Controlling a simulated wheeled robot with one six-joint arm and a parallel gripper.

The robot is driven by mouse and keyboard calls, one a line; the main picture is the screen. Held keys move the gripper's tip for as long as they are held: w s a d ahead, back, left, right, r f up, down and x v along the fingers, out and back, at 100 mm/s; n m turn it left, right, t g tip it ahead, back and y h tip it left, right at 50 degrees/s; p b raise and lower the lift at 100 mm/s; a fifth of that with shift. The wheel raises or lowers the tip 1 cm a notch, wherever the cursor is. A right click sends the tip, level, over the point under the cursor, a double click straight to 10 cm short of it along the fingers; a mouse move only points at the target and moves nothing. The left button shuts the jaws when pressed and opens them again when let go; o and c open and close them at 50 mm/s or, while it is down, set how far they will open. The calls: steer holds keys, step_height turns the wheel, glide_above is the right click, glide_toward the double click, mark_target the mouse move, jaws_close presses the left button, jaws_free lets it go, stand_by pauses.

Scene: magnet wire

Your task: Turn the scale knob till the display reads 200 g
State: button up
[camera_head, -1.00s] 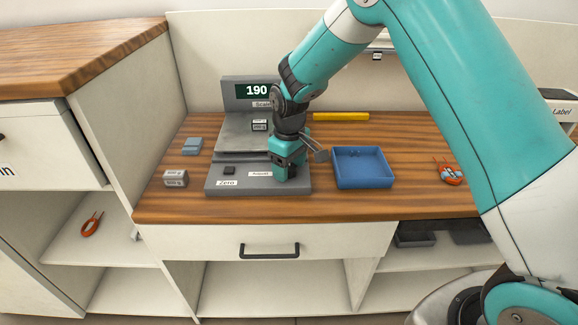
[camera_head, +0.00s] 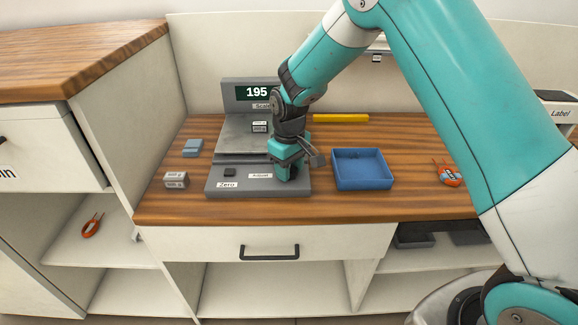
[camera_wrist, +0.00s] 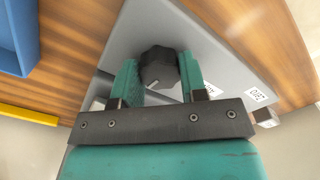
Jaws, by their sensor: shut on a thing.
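The grey scale (camera_head: 215,184) stands on the wooden counter, and its display (camera_head: 257,92) reads 195. A small metal weight (camera_head: 260,127) sits on the scale's plate (camera_head: 235,145). The scale knob (camera_wrist: 159,66) is dark and faceted with a pale pointer mark, and it shows between the fingers in the wrist view. My gripper (camera_wrist: 160,80) is shut on the knob, one teal finger on each side. In the head view my gripper (camera_head: 289,170) covers the knob at the scale's front right.
A blue tray (camera_head: 362,184) stands right of the scale. A yellow bar (camera_head: 341,118) lies behind it. A metal block (camera_head: 176,180) and a blue-grey block (camera_head: 193,147) lie to the left. A small black button (camera_head: 229,171) is on the scale's front left.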

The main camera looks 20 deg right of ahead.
steer(key=m+p, duration=0.2)
steer(key=m, duration=0.5)
steer(key=shift+r+p, duration=0.15)
steer(key=shift+p, duration=0.25)
steer(key=m+p, duration=0.1)
steer(key=m, duration=0.5)
steer(key=shift+m+p, duration=0.3)
steer(key=shift+w, duration=0.1)
steer(key=o, duration=0.9)
step_height(320, 180, up, 17)
steer(key=shift+r, duration=0.1)
